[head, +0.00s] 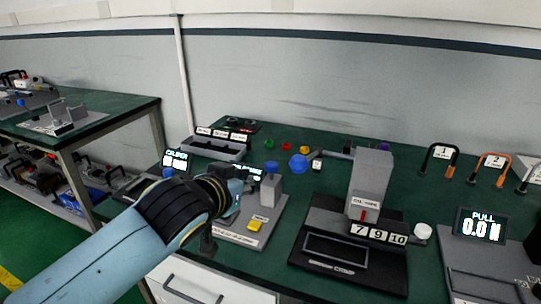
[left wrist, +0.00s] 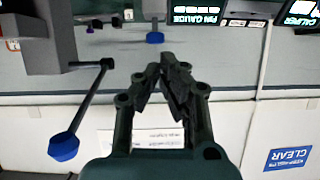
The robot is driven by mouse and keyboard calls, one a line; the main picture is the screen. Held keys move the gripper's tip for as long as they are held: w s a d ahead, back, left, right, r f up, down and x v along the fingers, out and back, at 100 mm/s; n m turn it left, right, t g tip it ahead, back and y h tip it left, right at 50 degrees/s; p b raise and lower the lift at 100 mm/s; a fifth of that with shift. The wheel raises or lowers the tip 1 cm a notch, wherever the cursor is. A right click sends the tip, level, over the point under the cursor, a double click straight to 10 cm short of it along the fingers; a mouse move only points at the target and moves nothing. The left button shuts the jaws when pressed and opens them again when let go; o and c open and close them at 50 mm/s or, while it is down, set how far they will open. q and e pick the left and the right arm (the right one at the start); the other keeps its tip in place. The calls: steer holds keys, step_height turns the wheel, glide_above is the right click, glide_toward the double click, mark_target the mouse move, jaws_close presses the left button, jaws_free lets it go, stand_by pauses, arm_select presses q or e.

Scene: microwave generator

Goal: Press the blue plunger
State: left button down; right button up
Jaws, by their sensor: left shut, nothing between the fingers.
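Several blue-capped parts show, and I cannot tell for certain which is the plunger. A blue cap (head: 271,166) sits on top of a grey block (head: 271,185) on the green bench. A larger blue knob (head: 298,162) is behind it to the right. In the left wrist view, which appears upside down, a blue knob (left wrist: 63,147) ends a dark rod from a grey block, and a smaller blue cap (left wrist: 155,38) is near the top. My left gripper (head: 207,243) is shut and empty, left of the grey block; its fingers (left wrist: 166,68) touch nothing visible. My right gripper is not in view.
A grey press on a black base (head: 318,225) stands to the right. The pin gauge display (left wrist: 196,14) and caliper display (head: 175,160) are nearby. A white drawer front (head: 190,280) is below the bench.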

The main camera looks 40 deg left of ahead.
arm_select(q)
step_height(320, 180, up, 6)
steer(key=w+t, duration=0.2)
steer(key=shift+w+f, duration=0.2)
steer(key=shift+w, duration=0.15)
steer(key=shift+d, duration=0.1)
steer(key=p, duration=0.1)
glide_above(272, 172)
step_height(272, 172, down, 5)
steer(key=shift+s+r, duration=0.1)
steer(key=shift+s, duration=0.05)
steer(key=shift+f, duration=0.85)
